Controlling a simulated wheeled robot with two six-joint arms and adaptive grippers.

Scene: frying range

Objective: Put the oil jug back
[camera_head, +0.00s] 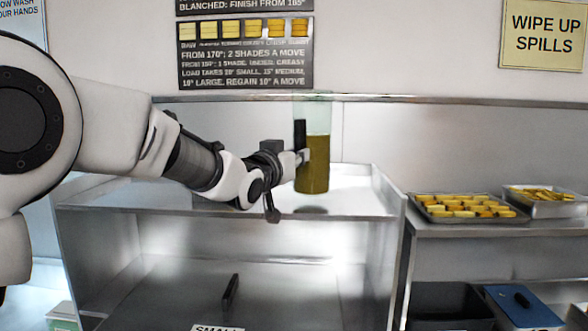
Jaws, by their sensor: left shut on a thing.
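The oil jug (318,165) is a clear upright container with a black handle, about half full of dark yellow oil. My left gripper (303,157) comes in from the left and is shut on the oil jug at its handle side. The jug appears held a little above the steel shelf top (352,206), with a dark shadow below it. My right gripper is not in view.
A tray of yellow pieces (465,216) and a smaller metal pan (541,208) stand on the right counter. Below are a dark bin (448,300) and a blue board (522,306). The steel top has a raised rim.

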